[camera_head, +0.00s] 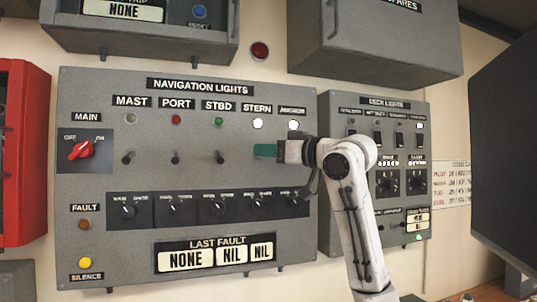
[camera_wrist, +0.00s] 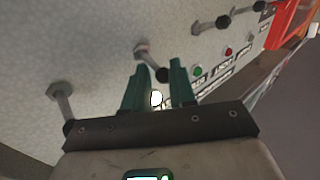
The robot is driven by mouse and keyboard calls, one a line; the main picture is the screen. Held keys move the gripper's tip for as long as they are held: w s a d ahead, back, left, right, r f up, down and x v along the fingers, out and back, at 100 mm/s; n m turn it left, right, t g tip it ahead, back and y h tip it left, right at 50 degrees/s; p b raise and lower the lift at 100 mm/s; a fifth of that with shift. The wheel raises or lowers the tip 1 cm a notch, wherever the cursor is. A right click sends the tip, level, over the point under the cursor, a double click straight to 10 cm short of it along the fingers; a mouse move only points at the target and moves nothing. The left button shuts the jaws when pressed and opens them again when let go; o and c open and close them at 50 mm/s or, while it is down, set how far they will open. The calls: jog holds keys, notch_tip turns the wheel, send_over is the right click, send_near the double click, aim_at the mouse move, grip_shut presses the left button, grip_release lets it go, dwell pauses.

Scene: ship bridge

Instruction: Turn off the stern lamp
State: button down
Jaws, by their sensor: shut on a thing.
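The navigation lights panel (camera_head: 240,135) is grey. Its stern lamp (camera_head: 257,123) glows white under the STERN label (camera_head: 256,109). The white lamp also shows between the fingers in the wrist view (camera_wrist: 156,98). The stern toggle (camera_wrist: 162,75), a metal lever with a black tip, lies between the green fingers of my gripper (camera_wrist: 158,78); my gripper is shut on it. In the head view my gripper (camera_head: 264,150) is just below the stern lamp and hides the toggle.
The STBD toggle (camera_head: 220,157), PORT toggle (camera_head: 176,157) and MAST toggle (camera_head: 127,158) are to the left. The anchor toggle (camera_wrist: 62,105) is close on the other side. The anchor lamp (camera_head: 293,125) is also white. A row of rotary knobs (camera_head: 174,207) is below.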

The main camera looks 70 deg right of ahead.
jog(key=f+n+t+b, duration=0.1)
jog(key=n+t+b, duration=0.1)
jog(key=b, duration=0.1)
jog(key=f+n+t+b, duration=0.1)
jog(key=b, duration=0.1)
jog(key=shift+w+a+f, duration=0.2)
jog(key=shift+a+f, duration=0.05)
jog(key=shift+f, duration=0.1)
jog(key=n+t+b, duration=0.1)
jog(key=b, duration=0.1)
jog(key=n+t+y+b, duration=0.1)
jog(key=shift+w+d+f+b, duration=0.1)
jog(key=shift+f+b, duration=0.3)
jog(key=shift+n+t+y+b, duration=0.4)
jog(key=shift+n+y, duration=0.1)
jog(key=shift+n, duration=0.1)
jog(key=shift+w, duration=0.1)
jog(key=c, duration=1)
grip_release()
jog(key=shift+c, duration=0.2)
jog(key=shift+f, duration=0.1)
